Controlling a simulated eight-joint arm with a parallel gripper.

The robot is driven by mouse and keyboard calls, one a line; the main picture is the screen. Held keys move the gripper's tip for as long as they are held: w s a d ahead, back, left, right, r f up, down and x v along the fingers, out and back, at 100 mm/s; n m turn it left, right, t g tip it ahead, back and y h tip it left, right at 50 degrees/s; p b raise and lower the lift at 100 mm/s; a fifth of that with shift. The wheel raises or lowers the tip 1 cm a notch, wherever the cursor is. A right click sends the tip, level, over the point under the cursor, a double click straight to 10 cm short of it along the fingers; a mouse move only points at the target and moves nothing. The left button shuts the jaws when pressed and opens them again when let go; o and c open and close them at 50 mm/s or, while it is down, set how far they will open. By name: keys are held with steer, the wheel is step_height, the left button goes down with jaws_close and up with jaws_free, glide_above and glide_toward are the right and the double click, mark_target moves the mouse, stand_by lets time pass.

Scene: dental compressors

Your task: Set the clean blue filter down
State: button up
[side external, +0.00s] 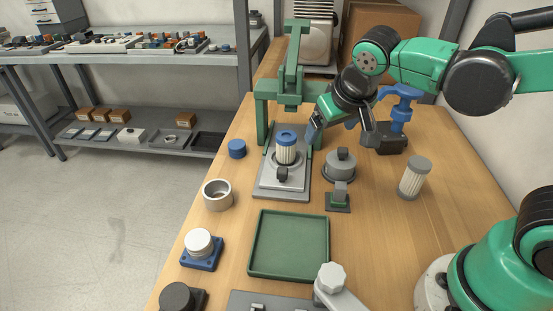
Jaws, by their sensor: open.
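The clean blue filter (286,150), white and pleated with a blue cap, stands upright on the grey base plate (268,186) of the green press (292,75). A small dark clamp or latch stands just in front of it and covers part of its foot. My gripper (340,136) is open and tilted, just right of the filter. One finger is close to the blue cap, the other farther right; nothing shows between them. Whether the near finger touches the filter I cannot tell.
A grey housing (340,166) and a grey-capped filter (414,178) stand to the right. A blue cap (236,149) and a metal ring cup (217,195) are at left. The green tray (289,245) in front is empty. A blue hand tool (399,112) stands behind my gripper.

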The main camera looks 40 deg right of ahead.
steer(key=shift+s+d+f+n+t+y, duration=0.1)
steer(key=shift+s+n+t+y, duration=0.5)
steer(key=shift+s, duration=0.3)
steer(key=shift+s+d+n+t+y, duration=0.1)
steer(key=shift+s+n+t+y, duration=0.5)
steer(key=shift+s, duration=0.25)
